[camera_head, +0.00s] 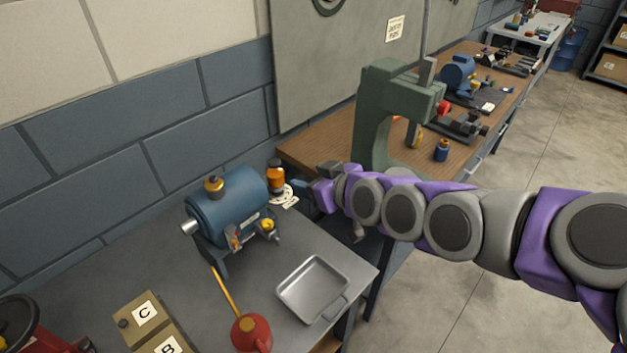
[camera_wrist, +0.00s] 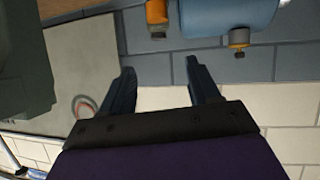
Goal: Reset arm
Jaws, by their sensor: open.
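My gripper (camera_head: 306,191) is at the end of my purple and grey arm, which reaches in from the right. It is above the back right part of the grey workbench (camera_head: 100,275), to the right of the blue casing. In the wrist view my gripper (camera_wrist: 163,82) shows two dark fingers spread apart with nothing between them. The blue cylindrical casing (camera_head: 232,215) stands on the bench with a brass cap on top. It also shows in the wrist view (camera_wrist: 222,15), upside down at the top edge.
An orange bottle (camera_head: 276,177) stands beside the casing. A metal tray (camera_head: 340,272), a red oil can (camera_head: 251,333) and boxes marked C (camera_head: 144,314) and B (camera_head: 168,346) are on the bench. A green press (camera_head: 375,120) stands on the wooden bench behind my arm.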

